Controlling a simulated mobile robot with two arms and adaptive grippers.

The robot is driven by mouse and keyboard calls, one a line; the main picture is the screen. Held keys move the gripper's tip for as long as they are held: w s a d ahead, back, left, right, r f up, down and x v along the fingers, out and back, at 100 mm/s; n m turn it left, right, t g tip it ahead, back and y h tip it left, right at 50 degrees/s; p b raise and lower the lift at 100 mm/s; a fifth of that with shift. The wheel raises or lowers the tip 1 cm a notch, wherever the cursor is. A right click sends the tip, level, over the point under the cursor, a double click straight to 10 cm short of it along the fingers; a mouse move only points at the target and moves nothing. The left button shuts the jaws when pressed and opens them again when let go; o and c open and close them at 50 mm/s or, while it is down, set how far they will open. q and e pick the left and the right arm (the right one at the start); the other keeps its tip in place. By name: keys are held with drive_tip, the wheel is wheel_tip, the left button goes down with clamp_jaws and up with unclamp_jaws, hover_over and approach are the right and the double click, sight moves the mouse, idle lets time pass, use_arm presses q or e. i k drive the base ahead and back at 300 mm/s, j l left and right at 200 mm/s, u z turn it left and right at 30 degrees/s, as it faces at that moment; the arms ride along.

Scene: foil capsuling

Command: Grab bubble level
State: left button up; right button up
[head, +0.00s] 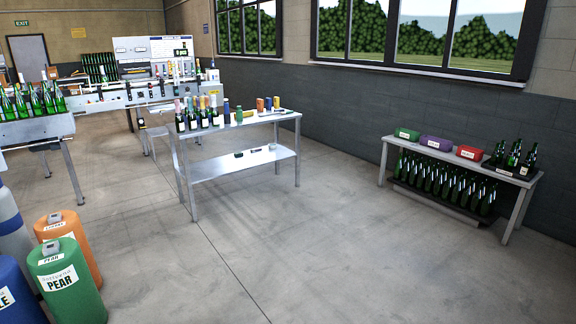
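No bubble level can be made out for certain from this distance. The steel table (237,166) in the middle has a lower shelf with several small items. Among them are a dark item (239,154), a green-dark item (256,150) and a pale item (272,147). They are too small to identify. On the table's top stand bottles with foil-capped necks (201,112), and short green, orange and yellow cylinders (261,105). Neither of my grippers is in view.
Orange (86,262) and green (75,297) drums stand at the lower left. A bench (520,182) with coloured bins (437,144) and green bottles stands by the right wall. A machine line (150,90) runs at the back. The central floor (300,240) is clear.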

sight(250, 113)
drive_tip(key=i, duration=2.3)
drive_tip(key=i+u, duration=0.1)
drive_tip(key=i, duration=0.35)
drive_tip(key=i+l, duration=0.15)
drive_tip(key=i, duration=0.35)
drive_tip(key=i+l+u, duration=0.15)
drive_tip(key=i, duration=0.3)
drive_tip(key=i+u, duration=0.1)
drive_tip(key=i, duration=0.35)
drive_tip(key=i+l, duration=0.25)
drive_tip(key=i, duration=0.2)
drive_tip(key=u, duration=0.05)
